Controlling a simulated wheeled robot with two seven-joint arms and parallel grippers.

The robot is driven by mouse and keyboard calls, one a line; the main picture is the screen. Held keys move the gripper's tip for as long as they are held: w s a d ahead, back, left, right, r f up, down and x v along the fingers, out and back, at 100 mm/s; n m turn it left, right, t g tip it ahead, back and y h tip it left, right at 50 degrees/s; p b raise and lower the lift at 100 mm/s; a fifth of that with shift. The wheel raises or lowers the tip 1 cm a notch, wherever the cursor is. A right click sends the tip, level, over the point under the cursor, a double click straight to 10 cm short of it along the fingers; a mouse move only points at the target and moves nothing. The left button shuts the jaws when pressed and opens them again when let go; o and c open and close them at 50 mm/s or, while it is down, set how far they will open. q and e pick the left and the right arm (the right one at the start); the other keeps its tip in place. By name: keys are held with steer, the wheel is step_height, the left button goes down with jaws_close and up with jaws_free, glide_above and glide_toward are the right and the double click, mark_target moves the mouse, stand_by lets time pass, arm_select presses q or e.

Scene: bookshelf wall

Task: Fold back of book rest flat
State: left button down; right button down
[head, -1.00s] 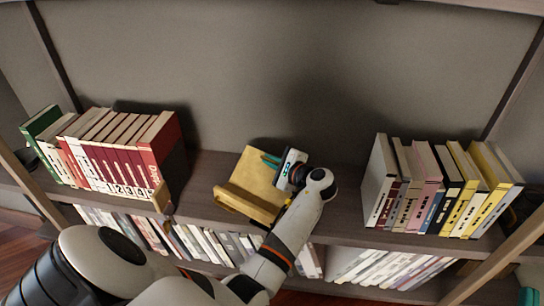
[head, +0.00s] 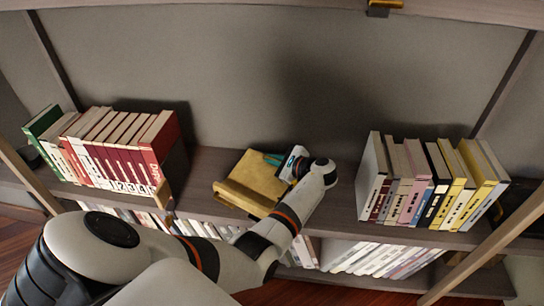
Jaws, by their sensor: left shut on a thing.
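The yellow book rest (head: 252,180) stands on the middle of the dark shelf, its back panel tilted and its ledge toward me. My left gripper (head: 275,159) reaches over its right side from the front. The teal fingers are at the upper right edge of the back panel and are shut on it. The gripper's white and black body and wrist hide the right edge of the rest. My right gripper is not in view.
Red and white books (head: 120,150) stand at the left with a wooden bookend. White, pink and yellow books (head: 430,185) stand at the right. More books (head: 370,258) fill the shelf below. The shelf is clear on both sides of the rest.

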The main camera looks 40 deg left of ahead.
arm_select(q)
steer(key=shift+w+f+m, duration=0.2)
steer(key=shift+f+m, duration=0.1)
steer(key=shift+f, duration=0.05)
steer(key=shift+w+a+f, duration=0.1)
steer(key=shift+w+f, duration=0.05)
steer(key=shift+f, duration=0.15)
steer(key=shift+w+f+m+g+b, duration=0.2)
steer(key=shift+f+m+g+b, duration=0.15)
steer(key=shift+f+m+g, duration=0.25)
steer(key=shift+f, duration=0.15)
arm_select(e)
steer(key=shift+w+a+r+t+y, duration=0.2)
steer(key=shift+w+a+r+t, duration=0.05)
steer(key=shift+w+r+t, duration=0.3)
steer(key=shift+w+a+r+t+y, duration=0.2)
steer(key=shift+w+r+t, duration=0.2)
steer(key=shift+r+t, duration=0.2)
arm_select(q)
steer(key=c, duration=1.5)
jaws_free()
steer(key=shift+f, duration=0.1)
